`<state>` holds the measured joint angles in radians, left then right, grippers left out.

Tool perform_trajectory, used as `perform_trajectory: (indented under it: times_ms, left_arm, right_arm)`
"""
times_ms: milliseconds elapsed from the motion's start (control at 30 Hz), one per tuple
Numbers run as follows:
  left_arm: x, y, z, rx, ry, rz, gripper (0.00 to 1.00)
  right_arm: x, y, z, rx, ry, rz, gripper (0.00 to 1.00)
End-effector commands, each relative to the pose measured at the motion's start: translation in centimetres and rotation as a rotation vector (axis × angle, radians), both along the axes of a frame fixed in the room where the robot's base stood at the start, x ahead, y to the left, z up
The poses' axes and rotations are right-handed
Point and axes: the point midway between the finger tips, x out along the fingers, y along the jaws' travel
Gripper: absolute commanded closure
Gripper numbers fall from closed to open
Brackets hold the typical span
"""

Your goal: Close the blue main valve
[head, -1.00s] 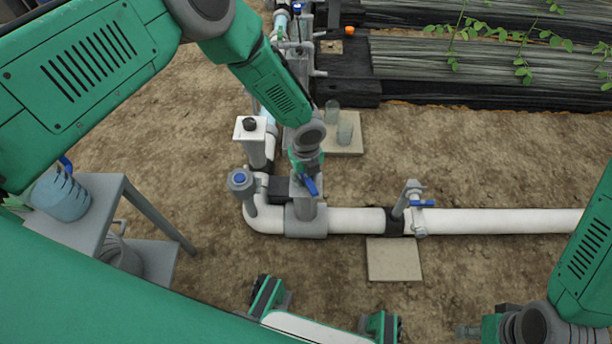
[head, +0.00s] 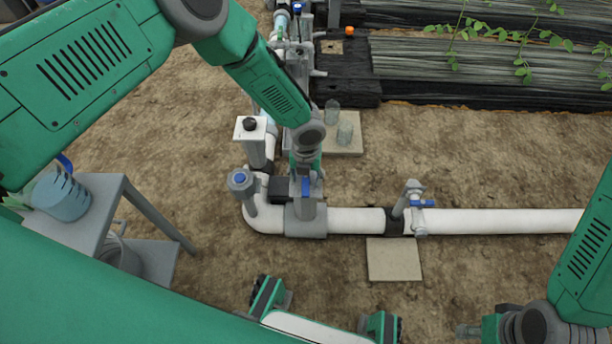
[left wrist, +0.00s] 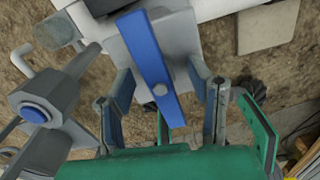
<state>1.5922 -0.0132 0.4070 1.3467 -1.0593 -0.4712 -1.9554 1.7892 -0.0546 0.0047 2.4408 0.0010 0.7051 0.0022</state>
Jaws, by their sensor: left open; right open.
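The main valve's blue lever (head: 306,186) sits on top of a grey valve body (head: 306,215) in the white pipe, just right of the elbow. My right gripper (head: 482,328) is at the bottom right, partly cut off, open and far from the valve.
A smaller valve with a blue handle (head: 422,203) is farther right on the pipe. A capped grey fitting (head: 240,185) and a white box post (head: 250,135) stand close to the left. A grey cart with a blue jug (head: 62,195) is at left.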

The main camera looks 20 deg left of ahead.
Motion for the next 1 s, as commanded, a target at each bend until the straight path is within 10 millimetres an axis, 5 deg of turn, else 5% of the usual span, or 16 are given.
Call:
perform_trajectory:
  times_ms: [700, 1000]
  left_arm:
    - [0.1, 0.0, 9.5, 0.000, -0.001, 0.001, 0.53]
    - [0.0, 0.0, 10.0, 0.000, 0.000, 0.002, 0.53]
  right_arm:
    - [0.0, 0.0, 6.8, 0.000, 0.000, 0.000, 0.56]
    - [0.0, 0.0, 7.1, 0.000, 0.000, 0.000, 0.56]
